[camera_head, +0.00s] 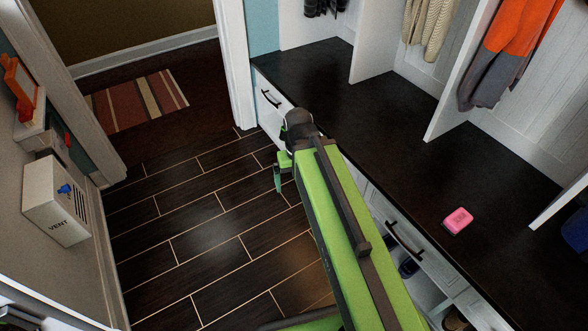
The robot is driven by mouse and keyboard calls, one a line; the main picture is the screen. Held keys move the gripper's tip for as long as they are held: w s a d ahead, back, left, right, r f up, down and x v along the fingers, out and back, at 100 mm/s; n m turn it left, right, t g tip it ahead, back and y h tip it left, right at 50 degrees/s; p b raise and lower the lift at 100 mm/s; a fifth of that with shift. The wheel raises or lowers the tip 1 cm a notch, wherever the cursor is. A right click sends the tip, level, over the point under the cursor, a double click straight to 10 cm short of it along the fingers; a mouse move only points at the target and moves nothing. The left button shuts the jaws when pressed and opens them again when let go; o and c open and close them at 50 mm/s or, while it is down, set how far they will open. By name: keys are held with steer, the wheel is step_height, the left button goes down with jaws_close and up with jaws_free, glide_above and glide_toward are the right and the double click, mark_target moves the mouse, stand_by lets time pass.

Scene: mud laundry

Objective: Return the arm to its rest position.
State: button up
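My green arm reaches up from the bottom right over the dark tiled floor, beside the front edge of the bench. My gripper (279,172) is at the arm's far end, near the drawer front at the bench's far end. It is small and partly hidden by the arm, so I cannot tell whether it is open or shut. I see nothing clearly held in it.
A dark-topped bench (400,140) with white drawers runs along the right. A pink sponge-like block (458,220) lies on it. Coats hang above. A white VENT box (56,200) is on the left wall. A striped rug (136,101) lies beyond the doorway. The middle floor is clear.

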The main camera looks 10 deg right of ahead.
step_height(320, 180, up, 23)
steer(key=p, duration=2.2)
steer(key=shift+f, duration=0.15)
